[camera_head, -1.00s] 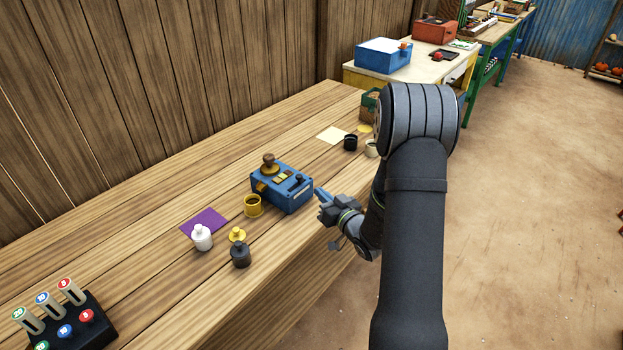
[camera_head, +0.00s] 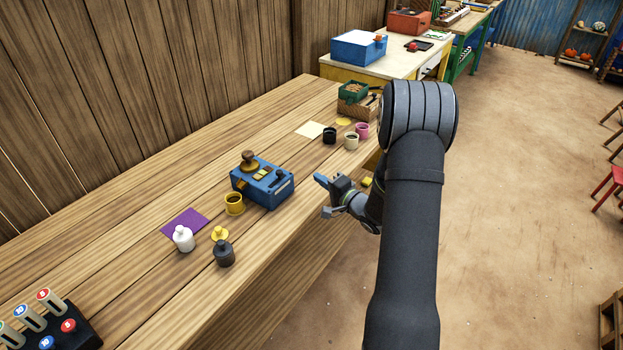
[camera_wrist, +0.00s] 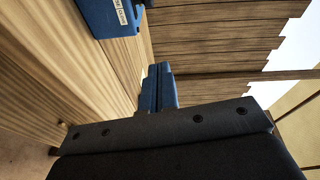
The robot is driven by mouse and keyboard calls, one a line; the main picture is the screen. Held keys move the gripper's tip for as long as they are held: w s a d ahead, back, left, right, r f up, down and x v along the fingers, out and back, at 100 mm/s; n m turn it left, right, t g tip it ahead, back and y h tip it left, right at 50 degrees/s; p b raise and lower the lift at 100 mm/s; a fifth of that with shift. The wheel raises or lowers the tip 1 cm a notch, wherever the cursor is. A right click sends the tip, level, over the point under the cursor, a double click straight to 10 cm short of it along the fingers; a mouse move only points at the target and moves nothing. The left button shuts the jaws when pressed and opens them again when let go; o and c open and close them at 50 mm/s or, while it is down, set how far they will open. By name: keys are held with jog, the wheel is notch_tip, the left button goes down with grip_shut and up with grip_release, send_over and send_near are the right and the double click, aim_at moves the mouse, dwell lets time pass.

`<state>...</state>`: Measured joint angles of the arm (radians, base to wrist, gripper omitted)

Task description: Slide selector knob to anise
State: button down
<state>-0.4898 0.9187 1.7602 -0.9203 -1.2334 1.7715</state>
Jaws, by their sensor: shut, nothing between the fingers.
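The blue selector box (camera_head: 263,187) stands on the wooden table, with a brown round knob (camera_head: 250,158) on top at its back left. A small dark knob (camera_head: 281,174) sits at its right end, near yellow marks on the top. Its lettering is too small to read. In the wrist view a corner of the blue box (camera_wrist: 108,14) with a white label shows at the top. My gripper (camera_head: 321,179) is shut and empty, to the right of the box and apart from it. Its blue fingers (camera_wrist: 159,88) show closed together in the wrist view.
A yellow cup (camera_head: 234,204) stands by the box's front left. A purple sheet (camera_head: 182,219), a white weight (camera_head: 183,240), and a dark weight (camera_head: 224,254) lie further left. Dark (camera_head: 329,135), cream (camera_head: 351,141) and pink (camera_head: 362,130) cups stand behind my gripper.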

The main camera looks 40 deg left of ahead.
aim_at(279, 175)
jog(key=s+a+f, duration=0.1)
jog(key=a, duration=0.9)
jog(key=shift+s, duration=0.3)
